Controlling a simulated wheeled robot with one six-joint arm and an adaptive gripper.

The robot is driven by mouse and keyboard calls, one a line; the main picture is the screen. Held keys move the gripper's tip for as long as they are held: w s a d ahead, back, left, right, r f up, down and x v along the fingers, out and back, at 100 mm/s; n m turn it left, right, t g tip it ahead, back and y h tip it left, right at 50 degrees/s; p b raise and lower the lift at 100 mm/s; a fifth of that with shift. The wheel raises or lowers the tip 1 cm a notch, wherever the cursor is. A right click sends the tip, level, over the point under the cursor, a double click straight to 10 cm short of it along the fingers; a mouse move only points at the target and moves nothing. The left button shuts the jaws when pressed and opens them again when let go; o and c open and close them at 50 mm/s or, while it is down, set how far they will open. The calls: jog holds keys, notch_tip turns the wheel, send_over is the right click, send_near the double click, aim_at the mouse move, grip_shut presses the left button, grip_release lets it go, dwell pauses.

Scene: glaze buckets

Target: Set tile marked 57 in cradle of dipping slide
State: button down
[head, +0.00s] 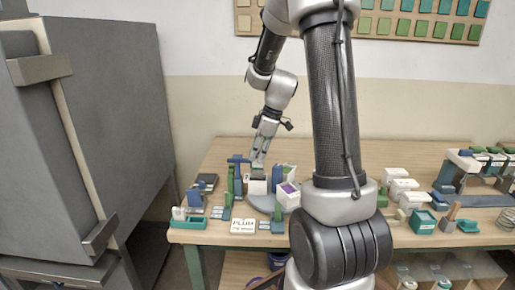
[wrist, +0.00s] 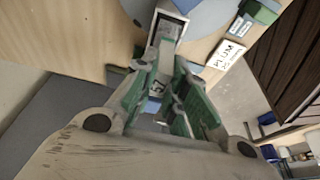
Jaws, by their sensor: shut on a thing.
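My gripper (head: 260,158) points down over the cluttered left part of the workbench. I cannot make out the cradle of the dipping slide or whether the tile touches anything. A white bucket with purple glaze (head: 288,195) stands just right of the gripper.
A grey round plate (head: 262,204) lies under the bucket. A PLUM sign (head: 243,226) lies at the front edge, also in the wrist view (wrist: 226,56). A teal tray (head: 188,220) is at left. White containers (head: 398,188) stand right of my arm. A grey cabinet (head: 110,110) borders the left.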

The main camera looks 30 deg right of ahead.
jog(key=shift+f, duration=0.3)
jog(key=c, duration=1.4)
grip_release()
jog(key=shift+o, duration=0.2)
jog(key=shift+r, duration=3.5)
